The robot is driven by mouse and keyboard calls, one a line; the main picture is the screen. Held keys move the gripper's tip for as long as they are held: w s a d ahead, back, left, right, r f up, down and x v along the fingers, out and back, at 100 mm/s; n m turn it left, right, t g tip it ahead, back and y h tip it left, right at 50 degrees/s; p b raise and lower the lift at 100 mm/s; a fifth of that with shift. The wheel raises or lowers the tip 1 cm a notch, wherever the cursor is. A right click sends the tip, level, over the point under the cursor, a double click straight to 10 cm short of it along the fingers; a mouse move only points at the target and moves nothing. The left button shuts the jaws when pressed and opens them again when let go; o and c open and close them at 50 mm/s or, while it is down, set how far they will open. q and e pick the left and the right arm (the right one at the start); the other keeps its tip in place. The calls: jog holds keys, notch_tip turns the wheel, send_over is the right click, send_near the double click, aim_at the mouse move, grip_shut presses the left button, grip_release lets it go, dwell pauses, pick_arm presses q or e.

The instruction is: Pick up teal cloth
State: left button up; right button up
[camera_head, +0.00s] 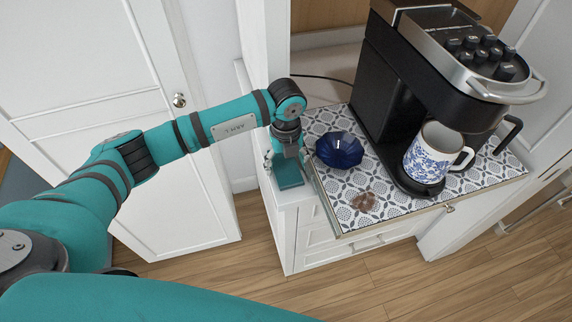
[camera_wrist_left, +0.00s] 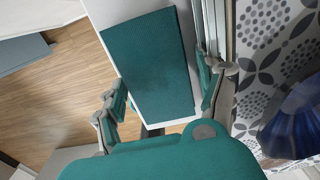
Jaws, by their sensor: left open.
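The teal cloth (camera_head: 289,175) is a flat, folded rectangle on the narrow white counter strip left of the patterned tray. In the left wrist view the cloth (camera_wrist_left: 150,65) lies between and beyond my fingers. My left gripper (camera_head: 284,160) is directly above the cloth, pointing down. In the left wrist view the left gripper (camera_wrist_left: 165,92) is open, with one finger on each side of the cloth. I cannot tell whether the fingers touch it. My right gripper is not in view.
Close right of my gripper are the patterned tray's raised edge (camera_head: 328,204) and a dark blue fluted bowl (camera_head: 340,150). A brown stain (camera_head: 364,202) lies on the tray. A coffee machine (camera_head: 395,85) holds a blue-and-white mug (camera_head: 431,158). A white door (camera_head: 100,75) stands left.

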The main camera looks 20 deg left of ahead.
aim_at(286, 164)
pick_arm(q)
jog(key=c, duration=0.8)
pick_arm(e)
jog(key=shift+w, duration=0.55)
pick_arm(q)
jog(key=shift+w+r+b, duration=0.1)
jog(key=shift+r+b, duration=0.25)
jog(key=shift+r, duration=0.1)
notch_tip(286, 164, up, 2)
jog(key=shift+r+b, duration=0.1)
jog(key=shift+b, duration=0.55)
jog(key=shift+s+d+r+b, duration=0.3)
jog(key=shift+s+d+b, duration=0.45)
jog(key=shift+s+d, duration=1.15)
jog(key=shift+s+d+r+b, duration=0.35)
jog(key=shift+s+d+b, duration=0.5)
jog(key=shift+s, duration=1.8)
jog(key=shift+s+d+r+b, duration=0.3)
jog(key=shift+s+d+b, duration=0.3)
jog(key=shift+s+d, duration=1.35)
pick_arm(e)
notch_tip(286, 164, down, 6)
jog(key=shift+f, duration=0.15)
pick_arm(q)
jog(key=shift+s+a, duration=0.3)
jog(key=shift+a, duration=0.1)
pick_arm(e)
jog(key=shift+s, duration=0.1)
